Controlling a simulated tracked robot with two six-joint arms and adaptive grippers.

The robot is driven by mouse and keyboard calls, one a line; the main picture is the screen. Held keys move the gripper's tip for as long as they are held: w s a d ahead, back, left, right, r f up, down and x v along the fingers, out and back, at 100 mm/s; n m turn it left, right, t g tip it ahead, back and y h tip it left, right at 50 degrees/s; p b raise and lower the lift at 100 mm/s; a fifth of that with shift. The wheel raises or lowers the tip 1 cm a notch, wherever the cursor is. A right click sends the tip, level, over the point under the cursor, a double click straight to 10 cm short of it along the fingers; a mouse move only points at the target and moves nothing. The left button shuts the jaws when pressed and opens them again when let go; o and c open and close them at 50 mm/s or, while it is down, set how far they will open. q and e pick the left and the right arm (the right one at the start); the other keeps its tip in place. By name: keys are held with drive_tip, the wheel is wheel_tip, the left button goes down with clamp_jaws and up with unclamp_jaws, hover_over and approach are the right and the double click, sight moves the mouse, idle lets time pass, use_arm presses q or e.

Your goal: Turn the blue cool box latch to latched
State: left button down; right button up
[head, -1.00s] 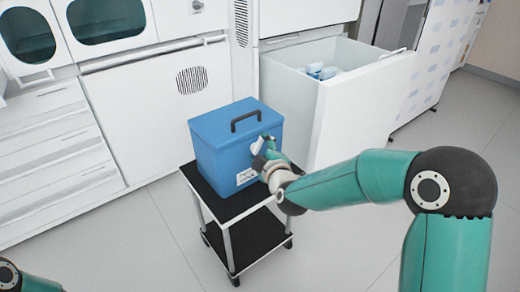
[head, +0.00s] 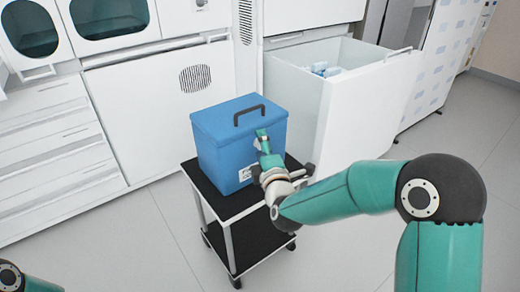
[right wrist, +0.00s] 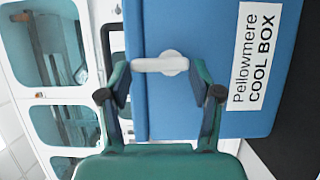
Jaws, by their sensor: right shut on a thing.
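The blue cool box (head: 222,150) stands closed on a small cart, with a black handle on its lid. It fills much of the right wrist view (right wrist: 200,110), turned sideways, with its lid at the left. The white latch (right wrist: 160,64) is on the box's front, its lever lying across the lid seam and pointing towards the lid. My right gripper (head: 262,140) is at the box front; its fingers (right wrist: 162,78) are shut on the latch, one at each end of it. My left gripper is out of view.
The black-topped cart (head: 232,205) has a lower shelf and wheels. Behind it, a white drawer (head: 345,110) stands open with pale blue packs (head: 325,69) inside. White cabinets (head: 155,110) line the back. The floor in front is clear.

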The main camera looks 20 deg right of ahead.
drive_tip(key=shift+a+f, duration=0.15)
drive_tip(key=shift+a, duration=0.05)
drive_tip(key=o, duration=1)
drive_tip(key=shift+o, duration=0.7)
drive_tip(key=shift+d, duration=0.1)
drive_tip(key=s, duration=1.2)
drive_tip(key=shift+a, duration=0.3)
